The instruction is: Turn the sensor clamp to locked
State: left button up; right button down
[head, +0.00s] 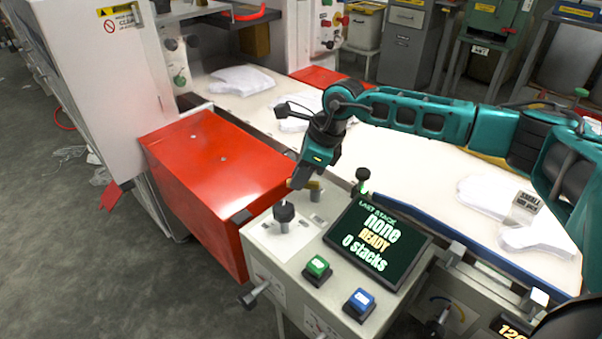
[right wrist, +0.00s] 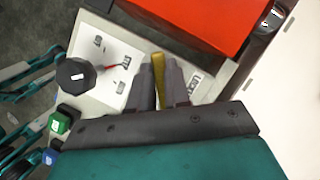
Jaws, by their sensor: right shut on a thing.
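A yellow lever (head: 317,190) stands on the light grey top plate (head: 262,237) of the control box; I take it to be the sensor clamp. My right gripper (head: 301,180) reaches down to it from behind. In the right wrist view, the two dark fingers (right wrist: 161,92) are shut on the yellow lever (right wrist: 158,66), which shows upright between their tips. The lever's base is hidden by the fingers. My left gripper is not in view.
A black knob (head: 284,213) stands close by on the plate. A screen (head: 377,243) reads "none READY 0 stacks". Green (head: 317,268) and blue (head: 360,302) buttons sit in front. A red cover (head: 215,175) is at the left. White gloves (head: 240,80) lie on the pale belt.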

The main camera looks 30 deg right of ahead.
jog(key=shift+w+d+m+t, duration=0.2)
jog(key=shift+m+t, duration=0.1)
jog(key=shift+m, duration=0.6)
jog(key=m, duration=0.1)
jog(key=m+h, duration=0.1)
jog(key=shift+w+d+m+t, duration=0.2)
jog(key=shift+d+m+t, duration=0.05)
jog(key=shift+m+t, duration=0.05)
jog(key=shift+w+d+m+h, duration=0.2)
jog(key=shift+m+h, duration=0.3)
jog(key=shift+m, duration=0.4)
jog(key=shift+d+m+t, duration=0.15)
jog(key=shift+m+t, duration=0.15)
jog(key=shift+m, duration=0.2)
jog(key=c, duration=1.1)
grip_release()
jog(key=shift+r, duration=0.1)
